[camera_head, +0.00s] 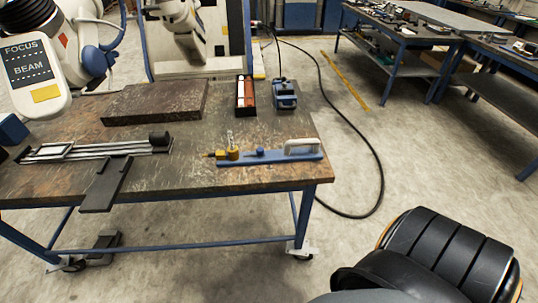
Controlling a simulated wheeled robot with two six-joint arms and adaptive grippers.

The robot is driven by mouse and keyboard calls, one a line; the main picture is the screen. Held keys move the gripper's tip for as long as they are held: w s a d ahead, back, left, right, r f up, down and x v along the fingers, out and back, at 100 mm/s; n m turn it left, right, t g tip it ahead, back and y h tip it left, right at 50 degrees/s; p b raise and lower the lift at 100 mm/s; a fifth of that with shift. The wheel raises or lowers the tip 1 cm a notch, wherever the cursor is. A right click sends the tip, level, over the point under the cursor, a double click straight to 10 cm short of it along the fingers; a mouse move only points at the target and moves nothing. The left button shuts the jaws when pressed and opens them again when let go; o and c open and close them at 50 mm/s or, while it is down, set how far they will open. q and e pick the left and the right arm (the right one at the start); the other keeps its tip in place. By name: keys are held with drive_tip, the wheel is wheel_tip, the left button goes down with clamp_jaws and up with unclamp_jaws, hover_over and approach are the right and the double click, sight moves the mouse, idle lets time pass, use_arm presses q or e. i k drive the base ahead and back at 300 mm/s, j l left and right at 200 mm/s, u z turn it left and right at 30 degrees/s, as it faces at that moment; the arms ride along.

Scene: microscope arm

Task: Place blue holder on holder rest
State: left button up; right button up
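A long blue holder (270,158) with a white handle at its right end lies near the front right corner of the worktable. Brass-coloured fittings (233,152) stand at its left end. A smaller blue block-like device (285,95) stands farther back. Which thing is the holder rest I cannot tell for sure; a black and silver rail assembly (95,149) lies at the left of the table, with a dark flat bar (106,184) reaching over the front edge. Neither of my grippers shows. A black rounded part at the lower right looks like part of my arm.
The worktable (190,179) has a dark slab (155,102) and a black box with red and white contents (245,96). A white head marked FOCUS and BEAM (35,75) hangs over its left side. A black cable (375,150) runs along the floor at right.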

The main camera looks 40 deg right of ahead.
sight(100, 194)
drive_tip(key=i+j, duration=0.25)
drive_tip(key=j, duration=0.15)
drive_tip(key=i+j, duration=0.2)
drive_tip(key=j, duration=0.15)
drive_tip(key=i+j, duration=0.25)
drive_tip(key=j, duration=0.15)
drive_tip(key=i+j, duration=0.2)
drive_tip(key=j, duration=0.2)
drive_tip(key=z, duration=0.05)
